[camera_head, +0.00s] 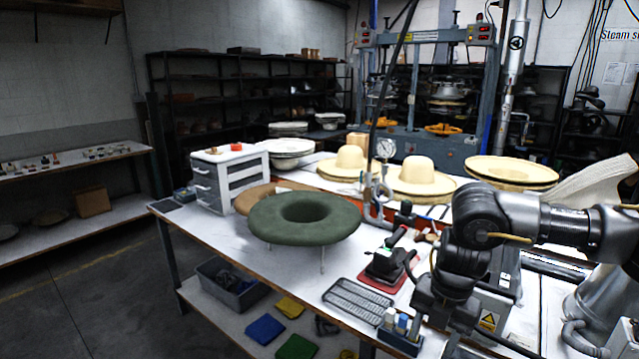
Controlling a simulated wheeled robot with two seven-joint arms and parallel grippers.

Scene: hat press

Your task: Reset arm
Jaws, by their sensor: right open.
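My right arm comes in from the right edge and bends down at the table's front right. My right gripper (445,310) is at its lower end, above the front right part of the white worktable (225,231). It is open, and I see nothing held in it. Its fingertips are hard to make out against the dark items there. My left arm and left gripper do not show.
A dark green hat (270,222) is on a stand before a brown one. Straw hats (419,181) lie behind. A drawer unit (211,188) stands left. A black device on a red base (388,270), a wire rack (357,298) and a small tray (397,340) are near my right gripper.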

